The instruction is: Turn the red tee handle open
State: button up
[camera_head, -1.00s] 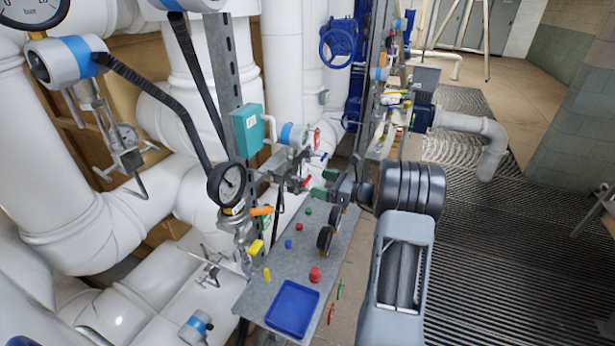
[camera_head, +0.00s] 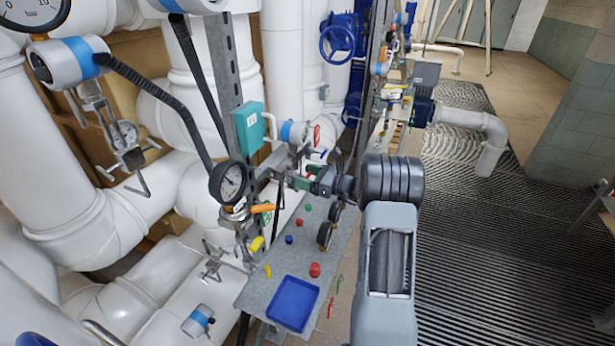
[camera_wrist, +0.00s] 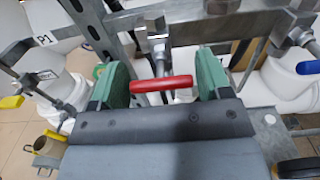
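The red tee handle (camera_wrist: 162,84) shows in the wrist view as a short red bar lying nearly level in the picture, on a metal stem behind it. My gripper (camera_wrist: 162,68) is open, with one green finger on each side of the bar. A small gap shows between each bar end and the finger beside it. In the head view my gripper (camera_head: 304,177) is at the metal pipework above the bench, and the handle is largely hidden there by the fingers.
A grey bench (camera_head: 260,285) below carries a blue tray (camera_head: 292,303) and small coloured parts. A pressure gauge (camera_head: 229,182) and an orange lever (camera_head: 262,208) stand left of my gripper. A teal box (camera_head: 249,129) is above. Ribbed floor (camera_head: 490,240) at right is clear.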

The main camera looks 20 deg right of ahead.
jog(key=c, duration=0.6)
